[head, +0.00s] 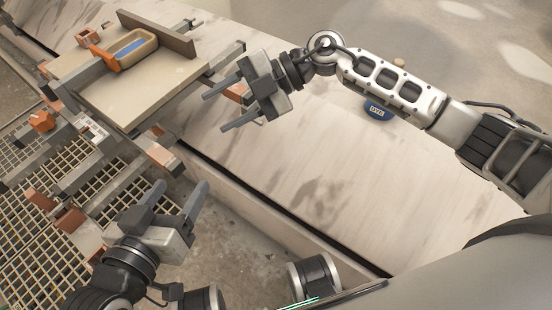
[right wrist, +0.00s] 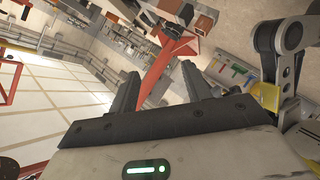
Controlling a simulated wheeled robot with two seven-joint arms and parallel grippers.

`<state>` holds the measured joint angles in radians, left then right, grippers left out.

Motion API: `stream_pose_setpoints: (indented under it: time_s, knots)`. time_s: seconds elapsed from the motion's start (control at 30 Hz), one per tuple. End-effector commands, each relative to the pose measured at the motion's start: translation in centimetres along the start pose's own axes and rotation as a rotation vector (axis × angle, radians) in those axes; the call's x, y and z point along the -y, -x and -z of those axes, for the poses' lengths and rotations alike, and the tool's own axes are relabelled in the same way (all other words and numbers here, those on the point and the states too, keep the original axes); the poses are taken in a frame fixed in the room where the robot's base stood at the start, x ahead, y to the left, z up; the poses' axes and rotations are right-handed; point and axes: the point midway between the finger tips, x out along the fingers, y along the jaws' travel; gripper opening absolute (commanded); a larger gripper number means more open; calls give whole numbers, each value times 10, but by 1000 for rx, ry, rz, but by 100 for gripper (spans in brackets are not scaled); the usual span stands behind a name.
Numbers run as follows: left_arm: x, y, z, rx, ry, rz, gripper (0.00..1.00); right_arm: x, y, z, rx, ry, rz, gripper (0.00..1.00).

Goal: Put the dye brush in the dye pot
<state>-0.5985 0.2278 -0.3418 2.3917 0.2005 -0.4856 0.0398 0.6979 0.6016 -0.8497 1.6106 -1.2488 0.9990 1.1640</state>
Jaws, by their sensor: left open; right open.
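The blue dye pot (head: 377,112), labelled DYE, stands on the pale bench behind my right forearm, which hides much of it. A small round tan tip (head: 399,62) shows above that forearm; I cannot tell whether it is part of the brush or the pot. I cannot clearly make out the dye brush. My right gripper (head: 215,112) is open and empty, beside the board's right edge and well left of the pot. Its spread fingers also show in the right wrist view (right wrist: 157,86). My left gripper (head: 179,188) is open and empty, low in the head view.
A tan board (head: 165,90) on a metal frame carries a shallow tan tray (head: 153,40) with something blue in it, and an orange piece (head: 133,54). Orange clamps and metal grating (head: 30,230) lie at left. The bench (head: 330,180) is clear in the middle.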

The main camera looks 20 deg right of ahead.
Motion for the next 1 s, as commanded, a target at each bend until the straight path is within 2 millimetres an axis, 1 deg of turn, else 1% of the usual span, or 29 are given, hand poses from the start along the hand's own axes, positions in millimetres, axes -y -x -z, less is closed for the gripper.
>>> stream_pose_setpoints:
  time_s: [0.03, 0.07, 0.1, 0.13, 0.17, 0.2, 0.27, 0.3, 0.37, 0.4, 0.47, 0.5, 0.53, 0.6, 0.67, 0.73, 0.8, 1.0]
  knots:
    - [0, 0, 0, 0, 0, 0, 65, -4, -22, 49, -152, 3, -159, 48]
    - [0, 0, 0, 0, 0, 0, 65, -11, -26, 75, -225, -5, -272, 48]
    - [0, 0, 0, 0, 0, 0, 65, -22, -25, 102, -297, -38, -424, 48]
    - [0, 0, 0, 0, 0, 0, 65, -28, -20, 116, -333, -78, -535, 48]
    - [0, 0, 0, 0, 0, 0, 65, -34, -13, 124, -351, -131, -644, 48]
    - [0, 0, 0, 0, 0, 0, 65, -38, -2, 126, -350, -218, -780, 48]
    - [0, 0, 0, 0, 0, 0, 65, -36, 14, 116, -307, -380, -956, 48]
    - [0, 0, 0, 0, 0, 0, 65, -29, 24, 104, -255, -498, -1050, 48]
    - [0, 0, 0, 0, 0, -1, 65, -9, 36, 86, -161, -683, -1148, 48]
    - [0, 0, 0, 0, 0, -1, 65, 8, 40, 75, -94, -801, -1184, 48]
    - [0, 0, 0, 0, 0, -1, 65, 38, 43, 63, 2, -964, -1200, 48]
    - [0, 0, 0, 0, 0, -1, 65, 56, 43, 59, 56, -1058, -1194, 48]
    - [0, 0, 0, 0, 0, -1, 65, 69, 42, 57, 93, -1119, -1182, 48]
    - [0, 0, 0, 0, 0, -1, 65, 95, 39, 56, 156, -1232, -1146, 48]
    - [0, 0, 0, 0, 0, -1, 65, 110, 37, 58, 190, -1296, -1114, 48]
    - [0, 0, 0, 0, 0, -1, 65, 120, 35, 60, 212, -1338, -1090, 48]
    - [0, 0, 0, 0, 0, -1, 65, 125, 34, 60, 220, -1355, -1078, 48]
    - [0, 0, 0, 0, 0, -1, 65, 125, 34, 60, 221, -1355, -1076, 48]
